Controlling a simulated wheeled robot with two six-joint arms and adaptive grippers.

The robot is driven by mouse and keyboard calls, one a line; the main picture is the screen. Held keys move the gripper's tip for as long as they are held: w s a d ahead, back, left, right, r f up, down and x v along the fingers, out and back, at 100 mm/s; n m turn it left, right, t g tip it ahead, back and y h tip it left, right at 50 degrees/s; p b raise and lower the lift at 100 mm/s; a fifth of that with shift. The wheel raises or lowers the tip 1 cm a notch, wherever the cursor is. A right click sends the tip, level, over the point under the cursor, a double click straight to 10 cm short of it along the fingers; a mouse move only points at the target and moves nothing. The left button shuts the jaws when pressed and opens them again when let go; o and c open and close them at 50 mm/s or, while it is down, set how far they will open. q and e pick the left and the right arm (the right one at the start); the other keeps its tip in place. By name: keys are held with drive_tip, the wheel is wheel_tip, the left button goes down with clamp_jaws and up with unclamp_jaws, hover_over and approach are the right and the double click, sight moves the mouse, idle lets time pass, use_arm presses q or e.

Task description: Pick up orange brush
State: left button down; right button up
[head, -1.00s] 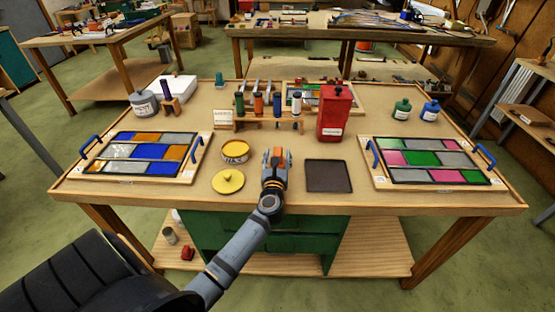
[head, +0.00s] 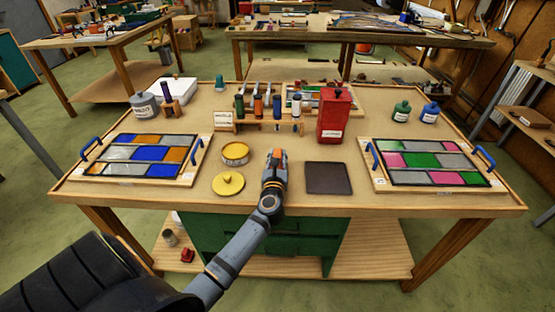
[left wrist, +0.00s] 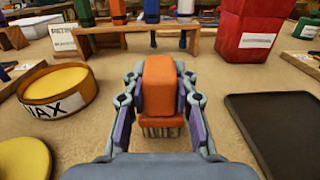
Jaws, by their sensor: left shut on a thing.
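The orange brush (left wrist: 160,92) is between the fingers of my left gripper (left wrist: 158,108) in the left wrist view. It has an orange block-like body with pale bristles at its lower end. In the head view only a small orange part of the brush (head: 277,153) shows between the fingers. My left gripper (head: 275,160) is shut on it, over the middle front of the table. Whether the bristles touch the table I cannot tell. My right gripper is not in view.
A yellow wax tin (head: 235,153) and its round lid (head: 228,183) lie left of the gripper. A dark square pad (head: 328,177) lies right. Behind stand a wooden rack (head: 256,124) and a red canister (head: 334,113). Glass panels (head: 143,154) (head: 432,160) flank both sides.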

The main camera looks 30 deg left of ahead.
use_arm(q)
wheel_tip(320, 180, up, 11)
drive_tip(key=p, duration=0.4)
wheel_tip(320, 180, up, 17)
drive_tip(key=p, duration=0.3)
drive_tip(key=shift+f, duration=0.1)
